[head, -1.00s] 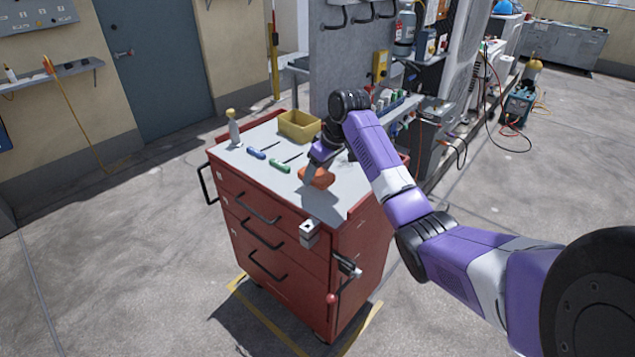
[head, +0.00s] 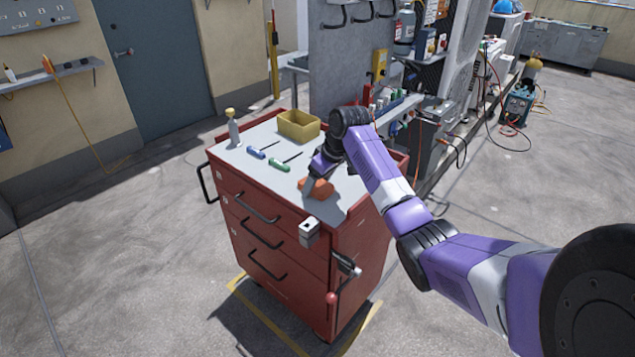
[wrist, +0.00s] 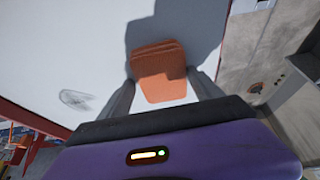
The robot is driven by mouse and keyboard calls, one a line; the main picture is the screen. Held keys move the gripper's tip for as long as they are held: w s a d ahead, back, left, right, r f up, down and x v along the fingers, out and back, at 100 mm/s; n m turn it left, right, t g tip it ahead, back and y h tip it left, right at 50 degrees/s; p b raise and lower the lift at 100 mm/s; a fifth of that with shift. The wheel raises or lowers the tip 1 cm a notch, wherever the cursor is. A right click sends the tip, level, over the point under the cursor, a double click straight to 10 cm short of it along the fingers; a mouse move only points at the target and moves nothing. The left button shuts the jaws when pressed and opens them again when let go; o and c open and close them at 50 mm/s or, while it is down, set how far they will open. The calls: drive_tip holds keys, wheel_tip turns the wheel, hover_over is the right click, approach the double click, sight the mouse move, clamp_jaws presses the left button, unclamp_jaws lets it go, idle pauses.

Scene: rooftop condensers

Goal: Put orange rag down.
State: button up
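The orange rag (head: 317,188) is a small folded block at the near right part of the red tool cabinet's grey top (head: 262,175). My gripper (head: 312,182) points down at it from above. In the wrist view the rag (wrist: 160,70) sits between the two fingertips, which meet its left and right edges, so my gripper (wrist: 161,76) looks shut on it. The rag is at or just above the grey top; I cannot tell whether it bears fully on it. The fingers hide little of the rag.
A green-handled screwdriver (head: 279,164) and a blue-handled one (head: 256,153) lie left of the rag. A yellow bin (head: 298,125) stands at the back, and a pale bottle-like item (head: 233,128) at the far left corner. The top's front strip is bare.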

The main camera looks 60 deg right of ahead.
drive_tip(key=shift+a+f, duration=0.4)
drive_tip(key=shift+f, duration=0.05)
drive_tip(key=shift+r, duration=0.1)
drive_tip(key=shift+r, duration=0.35)
drive_tip(key=d+v, duration=0.1)
drive_tip(key=v, duration=1.1)
drive_tip(key=shift+a, duration=0.25)
drive_tip(key=shift+w+r, duration=0.1)
drive_tip(key=shift+w, duration=0.05)
